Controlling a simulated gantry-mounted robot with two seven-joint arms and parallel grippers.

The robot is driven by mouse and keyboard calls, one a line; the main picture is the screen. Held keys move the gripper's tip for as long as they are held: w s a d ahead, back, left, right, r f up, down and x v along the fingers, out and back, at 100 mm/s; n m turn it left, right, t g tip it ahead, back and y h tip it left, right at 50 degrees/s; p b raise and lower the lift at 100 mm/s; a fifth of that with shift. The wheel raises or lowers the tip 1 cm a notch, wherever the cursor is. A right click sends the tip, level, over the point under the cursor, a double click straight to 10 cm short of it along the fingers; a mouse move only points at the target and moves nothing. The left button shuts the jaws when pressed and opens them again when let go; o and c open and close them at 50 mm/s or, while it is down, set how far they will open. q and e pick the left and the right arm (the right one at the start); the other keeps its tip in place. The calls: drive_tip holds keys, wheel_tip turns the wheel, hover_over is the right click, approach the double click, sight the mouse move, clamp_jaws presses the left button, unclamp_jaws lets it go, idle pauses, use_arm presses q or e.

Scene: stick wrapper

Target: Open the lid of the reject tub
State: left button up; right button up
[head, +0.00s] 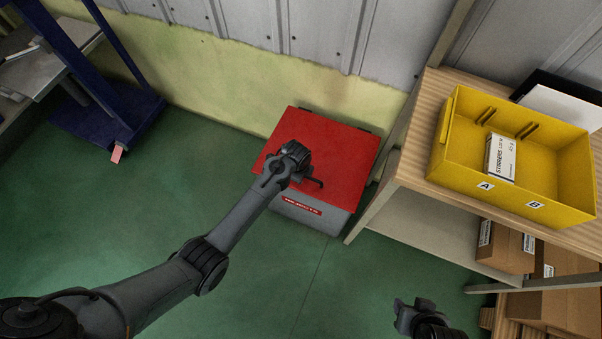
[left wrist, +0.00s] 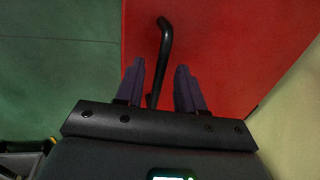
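The reject tub (head: 310,218) is a grey box on the floor with a red lid (head: 345,150), and the lid lies shut on it. A red label is on its front. A black bar handle (head: 314,182) sticks out near the lid's front edge. In the left wrist view the bent handle (left wrist: 166,42) runs down between my left gripper's two fingers (left wrist: 162,82). The fingers are apart, with gaps on both sides of the bar. In the head view my left gripper (head: 300,172) is over the lid's front and hides part of the handle. My right gripper (head: 413,305) is empty, low at right, with fingers apart.
A wooden shelf unit (head: 408,170) stands close right of the tub, with a yellow bin (head: 560,180) holding a white stickers box (head: 501,157) on top and cardboard boxes (head: 505,247) below. A wall is behind the tub. A blue frame (head: 110,115) stands far left. Green floor is clear in front.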

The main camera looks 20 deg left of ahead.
use_arm(q)
drive_tip(key=shift+c, duration=0.3)
clamp_jaws()
